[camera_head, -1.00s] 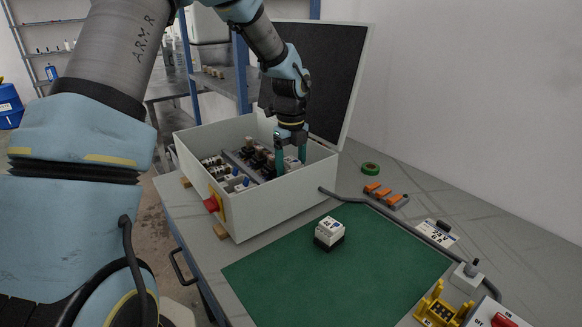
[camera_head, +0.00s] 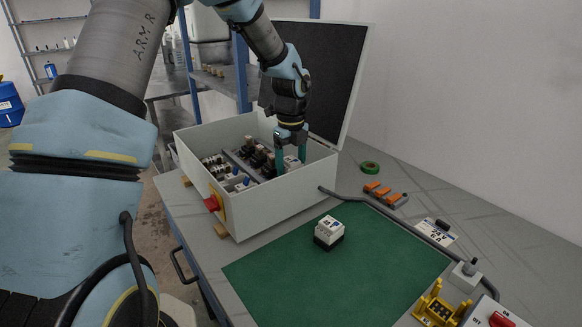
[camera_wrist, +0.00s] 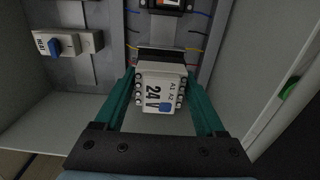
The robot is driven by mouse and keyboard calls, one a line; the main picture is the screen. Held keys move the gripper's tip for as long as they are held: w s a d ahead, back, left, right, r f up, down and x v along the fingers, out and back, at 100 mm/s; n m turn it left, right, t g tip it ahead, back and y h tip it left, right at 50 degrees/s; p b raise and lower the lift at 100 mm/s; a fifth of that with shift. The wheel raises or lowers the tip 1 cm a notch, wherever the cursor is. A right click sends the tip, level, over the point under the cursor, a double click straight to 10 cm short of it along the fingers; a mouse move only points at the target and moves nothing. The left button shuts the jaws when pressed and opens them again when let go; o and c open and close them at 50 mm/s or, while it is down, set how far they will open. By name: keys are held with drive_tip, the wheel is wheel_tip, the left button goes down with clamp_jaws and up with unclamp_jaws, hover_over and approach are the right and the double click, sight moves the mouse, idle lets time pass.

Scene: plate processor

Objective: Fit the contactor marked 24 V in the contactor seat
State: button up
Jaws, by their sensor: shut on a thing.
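The contactor marked 24 V (camera_wrist: 160,95) is a pale block with screw terminals, A1 A2 marks and a blue tab. In the wrist view it sits between the two green fingers of my gripper (camera_wrist: 161,82), which is shut on it. In the head view my gripper (camera_head: 291,157) points down inside the open grey cabinet (camera_head: 285,198), near its right end. The contactor's underside and any seat below it are hidden, so I cannot tell whether it is seated. Another white-topped contactor (camera_head: 329,229) with a dark base stands on the green mat (camera_head: 335,285).
The cabinet's walls and raised lid (camera_head: 325,75) stand close around my gripper. Coloured wires (camera_wrist: 198,50) and a switch block (camera_wrist: 55,44) are near the held contactor. A grey cable (camera_head: 390,215), orange-topped clips (camera_head: 385,194) and a yellow holder (camera_head: 436,308) lie on the table.

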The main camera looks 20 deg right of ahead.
drive_tip(key=shift+f+b, duration=0.35)
drive_tip(key=shift+f, duration=0.85)
idle(0.3)
drive_tip(key=o, duration=1.5)
drive_tip(key=shift+a+f, duration=0.1)
